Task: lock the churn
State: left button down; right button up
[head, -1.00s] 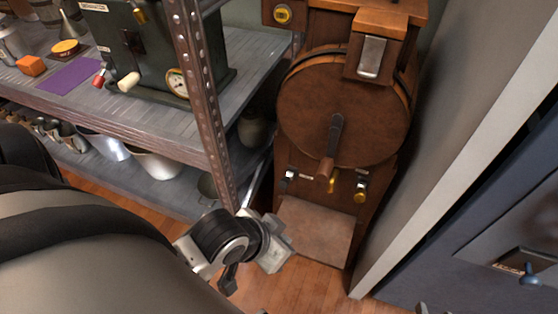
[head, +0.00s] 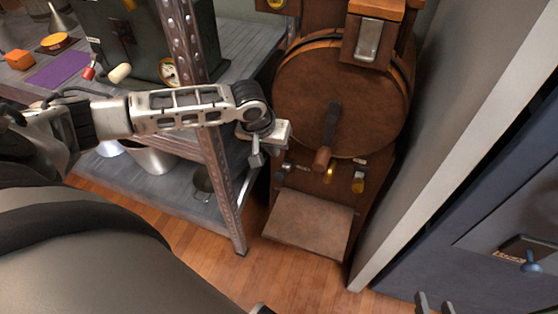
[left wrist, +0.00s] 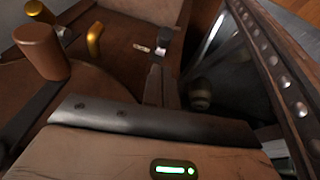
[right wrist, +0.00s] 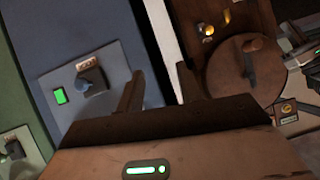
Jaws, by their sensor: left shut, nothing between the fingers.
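The churn is a round wooden drum (head: 345,85) in a wooden cabinet, with a crank handle (head: 329,125) hanging down its front.
A brass spigot (head: 328,174) and a brass knob (head: 358,183) sit right of the switch. A metal shelf post (head: 225,185) stands close left, under my left arm. A blue cabinet (head: 470,245) with a blue knob (head: 531,262) is at right. Floor is free in front.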

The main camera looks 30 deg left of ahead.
aim_at(280, 170)
pick_arm(q)
jog(key=b+x, duration=0.1)
jog(key=x, duration=0.2)
jog(key=b+x, duration=0.1)
jog(key=x, duration=0.2)
jog(key=a+x, duration=0.1)
jog(key=x, duration=0.2)
jog(key=shift+w+f+b, duration=0.3)
jog(key=shift+f+b, duration=0.05)
jog(key=shift+b, duration=0.05)
jog(key=shift+d, duration=0.15)
